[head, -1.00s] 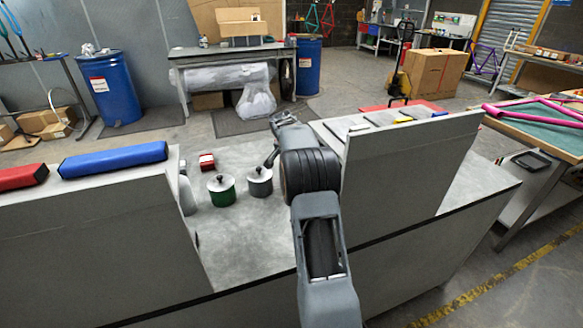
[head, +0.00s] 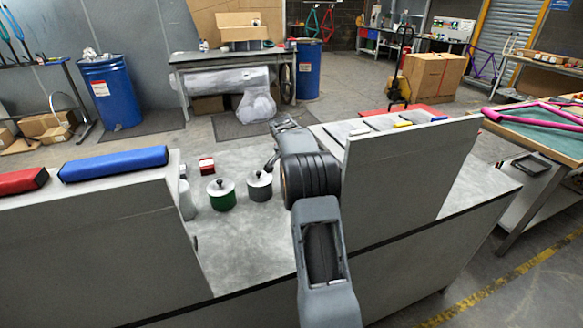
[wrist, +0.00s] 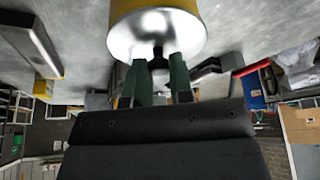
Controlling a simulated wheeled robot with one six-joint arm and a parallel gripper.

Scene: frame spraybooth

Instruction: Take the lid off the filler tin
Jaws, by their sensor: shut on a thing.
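In the wrist view, a yellow tin (wrist: 189,8) has a shiny silver lid (wrist: 140,38) with a small dark knob (wrist: 158,51). My gripper (wrist: 158,66) has its two green fingers closed on either side of the knob. The lid appears seated against the yellow tin, with no clear gap showing. In the head view my arm hides this tin and my fingertips. No label is readable, so I cannot tell from writing whether it is the filler tin.
A green tin (head: 222,199) and a grey tin (head: 259,189), both with lids, stand on the bench (head: 245,240) left of my arm. A small red box (head: 207,164) lies behind them. Upright panels (head: 400,185) flank the bench; its front middle is clear.

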